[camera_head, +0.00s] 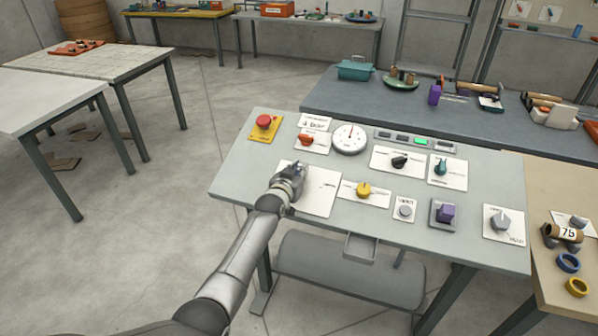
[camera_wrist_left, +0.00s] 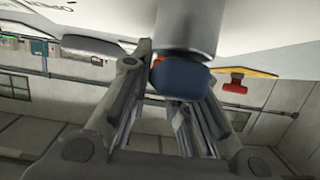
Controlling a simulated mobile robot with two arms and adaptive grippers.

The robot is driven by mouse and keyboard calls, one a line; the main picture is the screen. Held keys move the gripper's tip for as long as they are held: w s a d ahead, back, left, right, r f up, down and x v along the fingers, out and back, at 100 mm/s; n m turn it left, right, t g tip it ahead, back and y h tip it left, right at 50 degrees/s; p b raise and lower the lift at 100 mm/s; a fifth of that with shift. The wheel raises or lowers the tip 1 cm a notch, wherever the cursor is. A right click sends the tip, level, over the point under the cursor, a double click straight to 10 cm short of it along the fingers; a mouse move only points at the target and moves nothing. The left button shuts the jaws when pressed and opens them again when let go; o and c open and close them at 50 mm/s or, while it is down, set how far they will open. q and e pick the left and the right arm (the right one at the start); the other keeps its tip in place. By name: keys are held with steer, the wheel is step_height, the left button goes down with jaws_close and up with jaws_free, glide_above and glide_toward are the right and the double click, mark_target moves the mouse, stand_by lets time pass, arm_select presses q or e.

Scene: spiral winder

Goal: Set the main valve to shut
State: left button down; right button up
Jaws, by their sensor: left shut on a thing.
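My left gripper (camera_head: 297,170) reaches over a white plate (camera_head: 318,200) at the left front of the sloping grey console. The gripper hides the control on that plate in the head view, and the plate's small lettering is too blurred to read. In the left wrist view, the fingers of the gripper (camera_wrist_left: 168,72) are shut on a control with a thick grey shaft and a rounded blue end (camera_wrist_left: 182,77). This appears to be the main valve's handle; its exact setting cannot be told. My right gripper is not in view.
A red button (camera_head: 264,121) on a yellow plate, an orange-red knob (camera_head: 305,139) and a dial gauge (camera_head: 350,138) stand behind the gripper. A yellow knob (camera_head: 363,189) is to its right, with several more controls beyond. A blue-grey bench (camera_head: 330,96) stands behind the console.

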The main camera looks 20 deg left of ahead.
arm_select(q)
steer(key=c, duration=1.4)
jaws_free()
steer(key=shift+a, duration=0.1)
steer(key=shift+o, duration=0.2)
steer(key=shift+s, duration=0.15)
steer(key=v, duration=1.1)
steer(key=shift+s, duration=0.35)
steer(key=shift+a, duration=0.1)
